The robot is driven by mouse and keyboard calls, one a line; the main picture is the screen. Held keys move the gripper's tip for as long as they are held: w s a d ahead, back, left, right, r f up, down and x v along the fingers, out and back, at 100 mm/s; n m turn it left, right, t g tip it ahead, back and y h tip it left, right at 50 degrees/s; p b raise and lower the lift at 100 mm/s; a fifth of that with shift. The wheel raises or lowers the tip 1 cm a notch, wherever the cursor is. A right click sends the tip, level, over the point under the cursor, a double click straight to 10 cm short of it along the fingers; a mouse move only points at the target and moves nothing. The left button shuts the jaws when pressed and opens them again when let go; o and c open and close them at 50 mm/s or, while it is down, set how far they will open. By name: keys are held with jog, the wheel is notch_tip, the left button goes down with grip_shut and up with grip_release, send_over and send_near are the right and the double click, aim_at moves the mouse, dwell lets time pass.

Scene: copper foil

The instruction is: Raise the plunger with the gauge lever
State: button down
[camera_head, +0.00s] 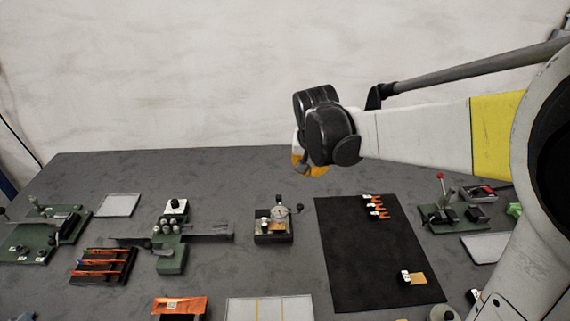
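A small dial gauge stand (273,238) sits on the grey table near the middle of the head view. It has a dark base and a round pale dial (281,212). A small dark lever (278,199) appears to stick up at the top of the dial. A small white piece stands at the left of the base. The plunger is too small to make out. My arm reaches in from the right, and its black wrist joint is above and to the right of the gauge, well clear of it. My gripper's fingers do not show.
A black mat (365,270) with orange-and-white pieces (375,207) lies right of the gauge. A green fixture with a grey bar (205,229) stands left of it. A red-knobbed lever fixture (440,205) is at the right. Bare table surrounds the gauge.

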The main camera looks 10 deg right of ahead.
jog(key=shift+m+g, duration=0.4)
jog(key=shift+m, duration=0.3)
jog(key=w+d+f+b, duration=0.1)
jog(key=w+f, duration=0.2)
jog(key=f, duration=0.1)
jog(key=w+d+f+b, duration=0.1)
jog(key=w+f, duration=0.2)
jog(key=f, duration=0.2)
jog(key=w+f+b, duration=0.1)
jog(key=w+f, duration=0.2)
jog(key=f, duration=0.2)
jog(key=shift+d+f, duration=0.1)
jog(key=shift+d, duration=0.3)
jog(key=shift+s+a+f+b, duration=0.3)
jog(key=shift+s+a+b, duration=0.2)
jog(key=shift+s, duration=0.35)
jog(key=shift+s+a+f+b, duration=0.25)
jog(key=shift+s+a+b, duration=0.15)
jog(key=shift+s, duration=0.4)
jog(key=shift+s+a, duration=0.1)
jog(key=shift+s, duration=0.05)
jog(key=shift+s+a+f, duration=0.15)
jog(key=shift+s+a, duration=0.1)
jog(key=shift+s, duration=0.6)
